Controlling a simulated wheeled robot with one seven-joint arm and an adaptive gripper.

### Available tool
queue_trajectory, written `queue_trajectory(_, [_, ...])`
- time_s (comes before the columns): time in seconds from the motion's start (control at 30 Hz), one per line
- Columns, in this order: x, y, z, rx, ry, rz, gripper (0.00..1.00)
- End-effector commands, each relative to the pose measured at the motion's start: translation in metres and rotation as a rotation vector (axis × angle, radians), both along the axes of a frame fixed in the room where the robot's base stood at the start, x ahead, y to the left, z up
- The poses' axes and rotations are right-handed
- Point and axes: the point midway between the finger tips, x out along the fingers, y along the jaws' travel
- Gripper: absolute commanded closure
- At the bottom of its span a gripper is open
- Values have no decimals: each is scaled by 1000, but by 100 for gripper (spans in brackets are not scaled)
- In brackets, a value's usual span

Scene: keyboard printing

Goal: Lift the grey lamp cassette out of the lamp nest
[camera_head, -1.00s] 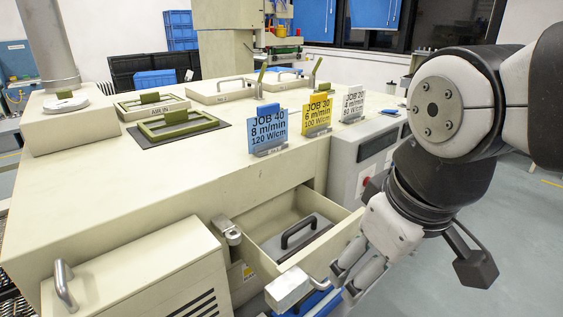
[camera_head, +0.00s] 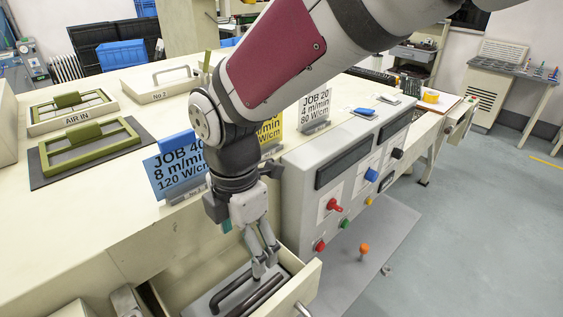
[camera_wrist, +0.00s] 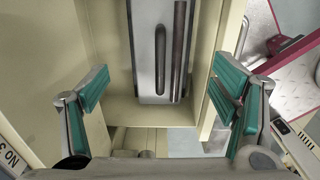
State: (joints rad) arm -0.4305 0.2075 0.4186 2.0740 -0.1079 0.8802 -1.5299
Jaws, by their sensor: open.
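The grey lamp cassette (camera_head: 208,301) lies in the open cream drawer-like nest (camera_head: 301,289) at the bottom of the head view. It has a black bar handle (camera_head: 234,288); a second dark bar shows beside it. In the wrist view the cassette (camera_wrist: 144,60) is a long grey plate with its handle (camera_wrist: 160,55) along it, inside the nest's cream walls (camera_wrist: 150,113). My gripper (camera_head: 265,267) points down above the nest's far right part. In the wrist view my gripper (camera_wrist: 158,78) has its teal-padded fingers spread wide on either side of the cassette, holding nothing.
Blue JOB 40 (camera_head: 174,170), yellow (camera_head: 271,132) and white JOB 20 (camera_head: 314,108) cards stand on the machine top beside my arm. A control panel (camera_head: 352,190) with knobs rises right of the nest. Open floor (camera_head: 470,240) lies to the right.

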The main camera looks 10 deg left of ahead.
Motion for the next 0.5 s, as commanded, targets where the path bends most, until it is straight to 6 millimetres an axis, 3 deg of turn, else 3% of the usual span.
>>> queue_trajectory(0.5, [-1,-1,-89,-4,3,-1,20])
